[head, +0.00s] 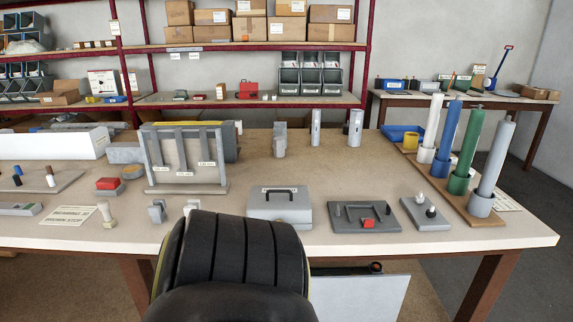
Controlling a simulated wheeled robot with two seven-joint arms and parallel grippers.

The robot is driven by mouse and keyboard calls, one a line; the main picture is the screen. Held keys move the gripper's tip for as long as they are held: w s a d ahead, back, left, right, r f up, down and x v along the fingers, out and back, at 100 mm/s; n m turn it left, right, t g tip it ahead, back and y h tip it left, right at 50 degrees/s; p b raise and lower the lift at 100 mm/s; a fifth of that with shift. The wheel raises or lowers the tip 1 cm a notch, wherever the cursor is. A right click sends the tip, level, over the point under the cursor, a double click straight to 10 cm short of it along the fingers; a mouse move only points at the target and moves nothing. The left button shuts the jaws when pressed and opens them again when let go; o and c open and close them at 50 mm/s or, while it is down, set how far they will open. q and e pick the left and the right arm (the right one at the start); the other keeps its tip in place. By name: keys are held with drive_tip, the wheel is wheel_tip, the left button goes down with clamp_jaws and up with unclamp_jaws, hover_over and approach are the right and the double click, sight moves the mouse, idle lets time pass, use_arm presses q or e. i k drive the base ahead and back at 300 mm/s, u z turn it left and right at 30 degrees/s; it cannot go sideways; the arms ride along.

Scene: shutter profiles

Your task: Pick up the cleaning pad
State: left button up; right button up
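I cannot tell for sure which thing is the cleaning pad. A small red block on a grey base (108,185) sits on the left part of the table. Another small red piece (368,223) rests on a dark grey plate (345,217) at the front right of centre. Neither of my grippers shows in the head view. A dark ribbed shape at the bottom centre hides part of the table's front edge.
The table (270,160) carries a grey case (279,205), an upright panel with grey strips (187,160), and a plate with two knobs (425,213). Coloured rolls stand in cups on a wooden board (430,176) at the right. The table's middle behind the case is fairly clear.

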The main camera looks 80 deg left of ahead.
sight(106, 186)
drive_tip(key=u, duration=2.1)
